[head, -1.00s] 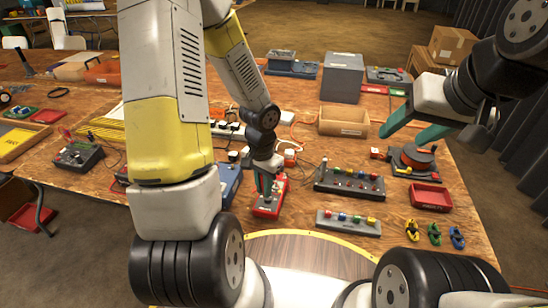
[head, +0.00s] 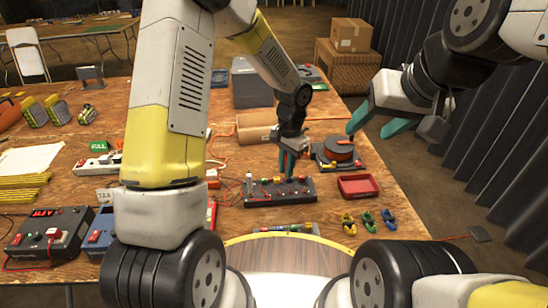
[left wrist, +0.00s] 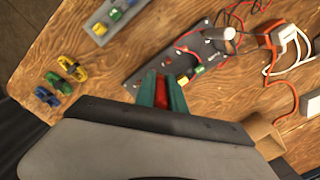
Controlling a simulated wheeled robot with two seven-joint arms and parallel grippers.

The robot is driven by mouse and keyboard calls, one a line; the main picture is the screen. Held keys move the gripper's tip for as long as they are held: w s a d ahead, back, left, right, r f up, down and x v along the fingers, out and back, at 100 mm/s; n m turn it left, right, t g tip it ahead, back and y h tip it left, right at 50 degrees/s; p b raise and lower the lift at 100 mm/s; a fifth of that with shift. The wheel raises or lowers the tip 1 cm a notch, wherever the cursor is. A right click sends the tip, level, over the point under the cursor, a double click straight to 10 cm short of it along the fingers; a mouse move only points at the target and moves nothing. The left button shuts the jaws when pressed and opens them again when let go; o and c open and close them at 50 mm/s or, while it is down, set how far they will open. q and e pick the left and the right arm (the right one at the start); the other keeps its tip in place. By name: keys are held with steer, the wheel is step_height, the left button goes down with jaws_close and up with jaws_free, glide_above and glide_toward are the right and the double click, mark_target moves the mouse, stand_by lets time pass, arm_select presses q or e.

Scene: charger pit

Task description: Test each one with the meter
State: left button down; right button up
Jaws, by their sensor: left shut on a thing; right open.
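My left gripper (head: 288,168) is shut on a small red piece (left wrist: 162,90), seen between its teal fingers in the left wrist view. In the head view it hangs over the black board with coloured knobs (head: 262,201); whether the piece touches the board cannot be told. The board shows in the left wrist view (left wrist: 182,64) with red leads and a grey cylinder (left wrist: 225,34). A dark box with a lit red display (head: 48,228), possibly the meter, stands at the left. My right gripper (head: 372,128) is open and empty above the right table edge.
A grey strip with coloured pieces (head: 283,229) lies in front of the board. Yellow, green and blue clips (head: 368,221) lie at the right, by a red tray (head: 358,187) and a reel (head: 336,151). A cardboard box (head: 256,128) stands behind.

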arm_select(q)
steer(key=shift+w+d+f, duration=0.15)
steer(key=shift+d+f, duration=0.15)
steer(key=shift+f, duration=0.65)
steer(key=shift+w+d+f, duration=0.15)
steer(key=shift+d+f, duration=0.2)
steer(key=shift+f, duration=0.65)
steer(key=shift+w+d+f, duration=0.15)
steer(key=shift+d+f, duration=0.15)
steer(key=shift+f, duration=0.65)
steer(key=shift+f, duration=0.9)
stand_by(0.6)
steer(key=c, duration=1)
jaws_free()
steer(key=shift+r, duration=0.15)
step_height(320, 180, up, 7)
stand_by(0.4)
